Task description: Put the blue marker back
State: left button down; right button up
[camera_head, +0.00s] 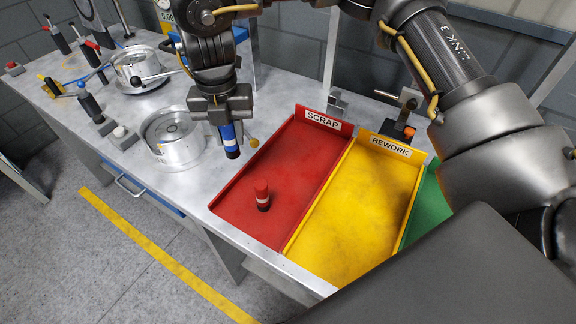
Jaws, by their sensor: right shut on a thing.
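My right gripper (224,112) points down and is shut on the blue marker (229,138). The marker is upright, blue with a white band and a dark lower end. It is over the bench between the round metal part and the red SCRAP tray (287,171); I cannot tell how far its lower end is from the surface. A red marker (262,196) with a white band and a dark base stands upright in the SCRAP tray. My left gripper is not in view.
A round metal part (173,138) stands left of my gripper. A yellow REWORK tray (352,212) and a green tray (425,203) lie right of the SCRAP tray. Gauges and another metal part (138,68) fill the far left.

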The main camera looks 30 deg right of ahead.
jog(key=shift+s+d+f+p, duration=0.35)
jog(key=shift+d+f+p, duration=0.25)
jog(key=shift+d+f, duration=1.25)
jog(key=shift+s+d+f+p, duration=0.5)
jog(key=shift+d+f, duration=0.75)
jog(key=shift+d, duration=1.15)
jog(key=shift+s+d+f+p, duration=0.25)
jog(key=shift+d+f+p, duration=0.45)
jog(key=shift+d+f, duration=1.15)
jog(key=shift+d+f+p, duration=0.25)
jog(key=shift+f+p, duration=0.2)
jog(key=shift+f, duration=0.35)
jog(key=shift+w+f, duration=0.1)
jog(key=shift+f, duration=0.4)
